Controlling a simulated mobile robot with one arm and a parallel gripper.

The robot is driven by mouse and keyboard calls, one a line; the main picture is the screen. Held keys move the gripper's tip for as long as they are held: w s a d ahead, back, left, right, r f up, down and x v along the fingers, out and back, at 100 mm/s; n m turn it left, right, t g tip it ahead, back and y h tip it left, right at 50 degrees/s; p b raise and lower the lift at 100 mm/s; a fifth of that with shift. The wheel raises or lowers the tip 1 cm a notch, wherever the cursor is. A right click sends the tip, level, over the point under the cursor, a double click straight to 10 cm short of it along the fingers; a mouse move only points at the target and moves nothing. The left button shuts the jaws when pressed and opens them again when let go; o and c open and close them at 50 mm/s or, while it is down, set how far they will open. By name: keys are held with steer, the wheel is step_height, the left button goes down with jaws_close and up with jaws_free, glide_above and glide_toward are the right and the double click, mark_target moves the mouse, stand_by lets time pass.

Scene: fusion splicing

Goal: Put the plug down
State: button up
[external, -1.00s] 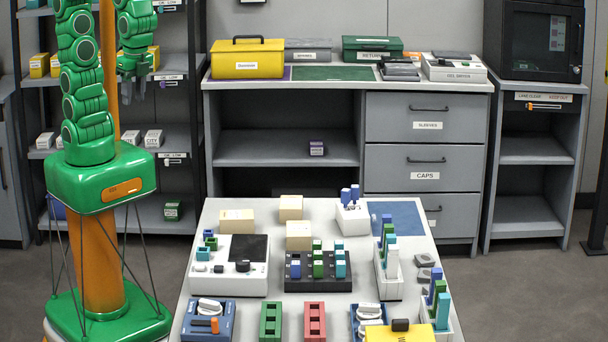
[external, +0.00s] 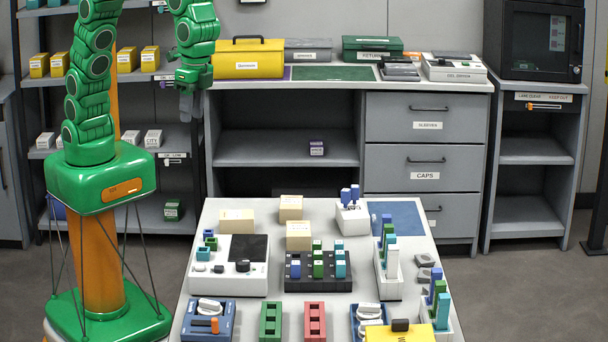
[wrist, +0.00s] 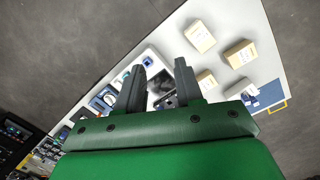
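My gripper (external: 187,108) hangs in the air, fingers down, behind and left of the work table. In the wrist view its two dark fingers (wrist: 161,66) stand apart with only background visible between them; I see no plug held. Small coloured plug-like blocks stand in the black holder (external: 293,283) at the table's middle, including a teal block (external: 341,270). Other teal and green blocks sit on the white device (external: 228,281) with a dark screen. Blue blocks (external: 350,193) stand in a white holder at the back. I cannot tell which plug is meant.
Beige boxes (external: 237,222) stand at the table's back left. White racks of coloured blocks (external: 388,277) line its right side. Green (external: 270,321) and red (external: 315,322) trays are at the front. A yellow toolbox (external: 247,60) sits on the rear counter.

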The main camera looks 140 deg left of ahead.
steer(key=w+a+f+n, duration=0.1)
steer(key=w+a+f, duration=0.25)
steer(key=w, duration=0.55)
steer(key=w+a+f+n, duration=0.15)
steer(key=w+f, duration=0.25)
steer(key=w, duration=0.5)
steer(key=n+t, duration=0.1)
steer(key=n, duration=0.2)
glide_above(317, 242)
steer(key=shift+m+y, duration=0.25)
steer(key=shift+y, duration=0.05)
step_height(317, 242, down, 13)
steer(key=shift+s+f, duration=0.15)
steer(key=shift+f, duration=0.05)
steer(key=shift+w+a+f, duration=0.1)
steer(key=shift+w+f, duration=0.1)
steer(key=shift+f, duration=3.95)
jaws_close()
